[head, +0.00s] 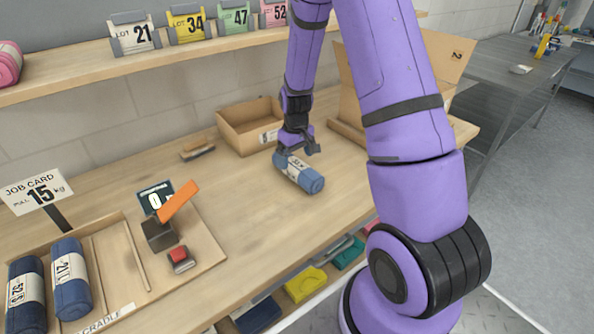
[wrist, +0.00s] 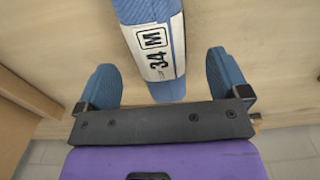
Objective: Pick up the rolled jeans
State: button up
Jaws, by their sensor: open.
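A blue rolled pair of jeans (head: 302,175) with a white label band lies on the wooden bench. In the wrist view the roll (wrist: 178,85) shows end-on from above, its label reading "34 M". My gripper (head: 298,149) is directly above the roll's far end in the head view. In the wrist view my gripper (wrist: 160,62) is open, its blue fingers on either side of the roll with gaps between.
A cardboard box (head: 232,137) stands behind my gripper, and a larger open carton (head: 447,62) is at the right. A clamp-like device with an orange lever (head: 178,201) sits left on the bench. A shelf (head: 85,72) with lot cards runs above. The bench middle is clear.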

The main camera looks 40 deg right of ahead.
aim_at(297, 163)
jog(key=shift+d+f, duration=0.15)
jog(key=shift+f, duration=2.55)
jog(key=c, duration=1.2)
jog(key=shift+r, duration=0.2)
